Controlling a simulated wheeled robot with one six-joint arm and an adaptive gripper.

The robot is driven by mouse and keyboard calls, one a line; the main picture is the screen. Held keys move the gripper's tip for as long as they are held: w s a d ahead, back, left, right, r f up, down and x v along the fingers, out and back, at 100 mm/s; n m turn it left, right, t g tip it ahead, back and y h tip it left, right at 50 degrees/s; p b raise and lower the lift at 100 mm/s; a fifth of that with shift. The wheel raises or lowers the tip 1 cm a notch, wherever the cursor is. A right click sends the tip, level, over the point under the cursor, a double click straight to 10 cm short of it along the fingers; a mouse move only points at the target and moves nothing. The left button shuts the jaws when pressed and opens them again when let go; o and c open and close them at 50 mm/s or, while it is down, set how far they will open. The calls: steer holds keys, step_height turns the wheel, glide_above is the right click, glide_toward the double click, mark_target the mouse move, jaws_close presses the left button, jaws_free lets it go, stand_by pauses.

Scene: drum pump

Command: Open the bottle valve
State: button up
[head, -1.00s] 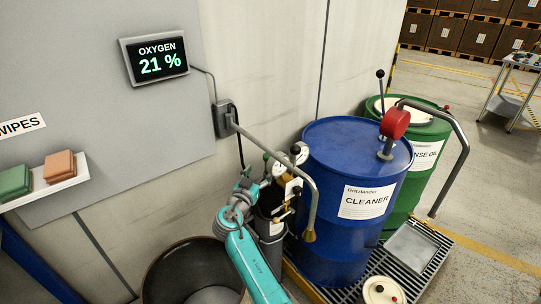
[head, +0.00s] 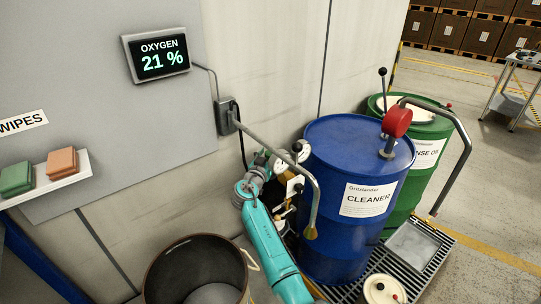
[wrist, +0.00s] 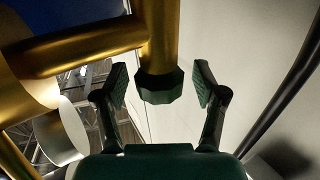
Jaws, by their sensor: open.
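In the wrist view, a dark green faceted valve knob (wrist: 160,87) sits at the end of a brass-coloured stem (wrist: 158,45). My gripper (wrist: 161,78) is open, with one finger on each side of the knob. Gaps show between the fingers and the knob, so they appear apart. In the head view, the gauges (head: 297,152) of the bottle's fittings show beside the blue drum. My arm hides most of the bottle, and the fingers cannot be made out clearly there.
The blue cleaner drum (head: 338,235) stands close on the right. An open dark bin (head: 165,262) stands at the lower left. A green drum (head: 425,150) stands behind the blue one.

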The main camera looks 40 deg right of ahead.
steer(key=c, duration=1.2)
steer(key=shift+m+g+h, duration=0.3)
steer(key=shift+g, duration=0.1)
steer(key=m+g+h, duration=0.1)
steer(key=m+g, duration=0.1)
steer(key=g, duration=0.1)
steer(key=shift+h, duration=0.3)
steer(key=shift+m+g+h, duration=0.3)
steer(key=shift+m+g, duration=1)
steer(key=shift+g, duration=0.6)
steer(key=shift+m+g, duration=1.2)
steer(key=shift+g, duration=0.7)
steer(key=o, duration=1.2)
